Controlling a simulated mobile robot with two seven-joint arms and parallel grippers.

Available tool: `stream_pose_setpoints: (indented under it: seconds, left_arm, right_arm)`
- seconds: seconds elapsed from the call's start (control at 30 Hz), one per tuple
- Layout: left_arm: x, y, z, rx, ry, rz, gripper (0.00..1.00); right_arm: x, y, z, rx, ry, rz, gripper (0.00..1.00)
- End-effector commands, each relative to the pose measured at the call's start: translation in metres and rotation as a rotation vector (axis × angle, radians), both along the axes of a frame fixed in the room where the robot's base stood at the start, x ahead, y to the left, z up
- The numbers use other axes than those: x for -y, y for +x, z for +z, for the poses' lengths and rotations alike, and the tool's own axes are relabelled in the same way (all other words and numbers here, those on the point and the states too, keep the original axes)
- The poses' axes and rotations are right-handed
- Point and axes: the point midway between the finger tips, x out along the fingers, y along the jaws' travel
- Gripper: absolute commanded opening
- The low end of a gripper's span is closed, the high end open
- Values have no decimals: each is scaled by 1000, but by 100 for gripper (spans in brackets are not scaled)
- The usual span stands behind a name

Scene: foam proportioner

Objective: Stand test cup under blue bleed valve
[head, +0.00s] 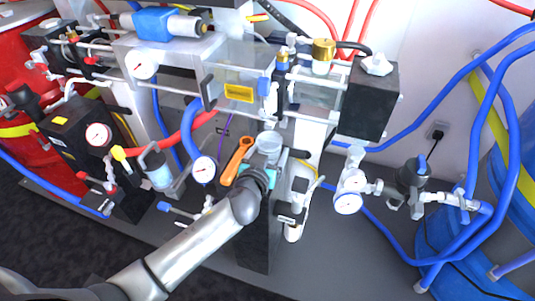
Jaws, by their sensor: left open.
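A clear test cup (268,143) stands upright, as far as I can see, near the top of a dark stand (256,238) in the middle of the head view. My left gripper (262,172) is open, on the near side of the cup. Whether its fingers reach around the cup is hard to tell, as the wrist hides part of the stand top. A small blue-handled fitting (264,86) sits above the cup on the pipework; I cannot tell if it is the bleed valve. Another blue handle (165,207) shows low on the left. My right gripper is not in view.
An orange tool (237,160) lies just left of the cup. A gauge (204,169) hangs close to my left wrist. A black box (368,98) and a valve with a gauge (348,203) stand to the right. Blue hoses loop at the far right.

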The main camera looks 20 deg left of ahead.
Motion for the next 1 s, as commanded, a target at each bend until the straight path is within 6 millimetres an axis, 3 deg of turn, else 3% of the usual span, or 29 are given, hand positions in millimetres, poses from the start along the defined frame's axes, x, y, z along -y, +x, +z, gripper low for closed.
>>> stream_pose_setpoints:
  seconds: [0.17,0.7,1.0]
  left_arm:
    - [0,-4,4,-1,0,-1,83]
    - [2,-85,29,-2,-2,1,83]
    - [3,-111,37,1,-2,1,83]
  right_arm:
    - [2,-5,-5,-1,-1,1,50]
    - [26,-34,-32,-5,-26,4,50]
    - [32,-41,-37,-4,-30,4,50]
